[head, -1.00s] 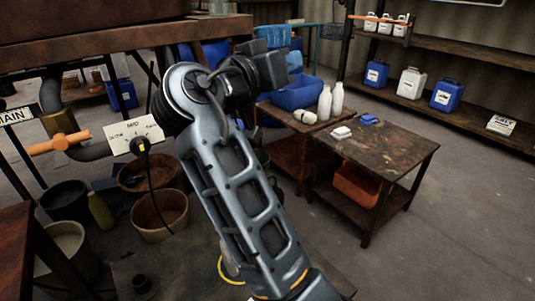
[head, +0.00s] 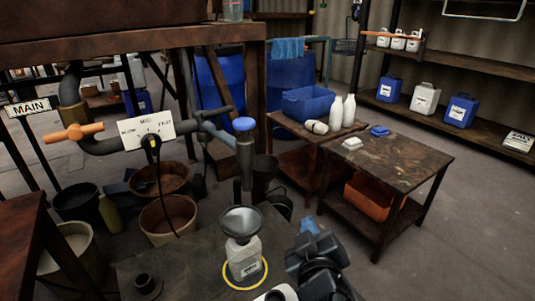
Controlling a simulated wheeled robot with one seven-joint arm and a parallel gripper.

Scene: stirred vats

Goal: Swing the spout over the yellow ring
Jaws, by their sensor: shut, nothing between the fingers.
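The spout (head: 245,168) is a grey vertical pipe with a blue cap, at the end of a blue-grey arm from the pipework. The yellow ring (head: 261,277) lies on the dark bench. A pale bottle (head: 244,260) with a grey funnel (head: 241,222) stands inside it. In the picture the spout's lower end is just above the funnel mouth; exact depth alignment I cannot tell. My gripper (head: 309,227) is at lower centre right, its light-blue fingertips shut and empty. It is to the right of the bottle and spout, apart from both.
Buckets (head: 168,217) stand behind the bench. A wooden table (head: 398,165) with small items stands right; open floor lies at far right.

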